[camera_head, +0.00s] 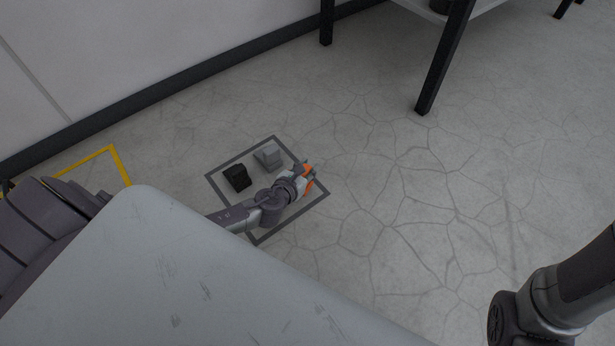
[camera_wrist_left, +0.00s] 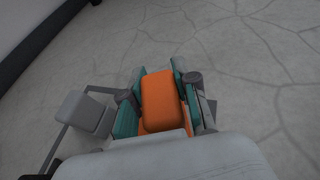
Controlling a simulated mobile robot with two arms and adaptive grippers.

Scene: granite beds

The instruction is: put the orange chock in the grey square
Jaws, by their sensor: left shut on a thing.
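The orange chock (camera_head: 308,170) is between the fingers of my left gripper (camera_head: 306,176), near the right corner of the grey square (camera_head: 230,163). In the left wrist view the chock (camera_wrist_left: 160,100) fills the space between the teal finger pads of the gripper (camera_wrist_left: 161,100), which is shut on it. Whether the chock touches the floor I cannot tell. A grey chock (camera_head: 268,156) and a black chock (camera_head: 237,177) sit inside the square outline; the grey one also shows in the left wrist view (camera_wrist_left: 86,112). My right gripper is out of view; only part of that arm shows.
A yellow floor outline (camera_head: 121,165) lies at the left, partly hidden. A table with black legs (camera_head: 440,70) stands at the top. A wall with a dark skirting (camera_head: 170,86) runs along the upper left. The cracked grey floor to the right is clear.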

